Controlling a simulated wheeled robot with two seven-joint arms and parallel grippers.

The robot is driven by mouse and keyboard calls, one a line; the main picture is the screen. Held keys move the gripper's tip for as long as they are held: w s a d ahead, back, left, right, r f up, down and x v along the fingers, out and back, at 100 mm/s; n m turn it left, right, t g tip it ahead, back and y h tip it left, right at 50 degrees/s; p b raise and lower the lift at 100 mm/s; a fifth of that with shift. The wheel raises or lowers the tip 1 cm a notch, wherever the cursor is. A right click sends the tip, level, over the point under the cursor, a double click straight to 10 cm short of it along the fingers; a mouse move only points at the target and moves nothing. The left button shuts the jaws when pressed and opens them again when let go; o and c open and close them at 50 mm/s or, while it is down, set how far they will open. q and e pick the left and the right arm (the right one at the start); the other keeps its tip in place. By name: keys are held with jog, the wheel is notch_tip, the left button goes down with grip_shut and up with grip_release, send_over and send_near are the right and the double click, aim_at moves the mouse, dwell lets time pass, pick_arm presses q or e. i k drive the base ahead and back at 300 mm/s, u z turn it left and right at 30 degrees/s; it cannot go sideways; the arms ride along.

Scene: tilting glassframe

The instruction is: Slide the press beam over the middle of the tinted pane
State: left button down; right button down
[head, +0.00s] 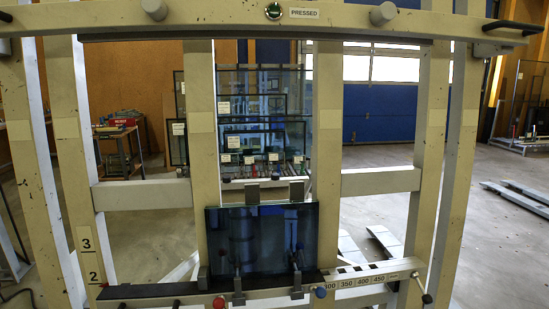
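The tinted pane (262,240) is a dark blue rectangle standing upright, low in the middle of the frame in the head view. Its lower edge meets the ledge (150,290). A wide cream beam (215,22) crosses the top of the view, well above the pane. It has a dark strip under it, a green lamp, a "PRESSED" label and a black handle (513,25) at the right; it looks like the press beam. Two grey pieces (252,193) stand at the pane's top edge, and two dark clamp-like parts (297,272) stand before its lower part. Neither of my grippers is in view.
Cream posts (203,130) and crossbars (380,181) make up the frame. Behind are a pane rack (265,110) and a small table (118,133).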

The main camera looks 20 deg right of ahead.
aim_at(490, 38)
jog(key=k, duration=0.5)
jog(key=u, duration=0.55)
jog(key=i, duration=0.85)
jog(key=z, duration=0.3)
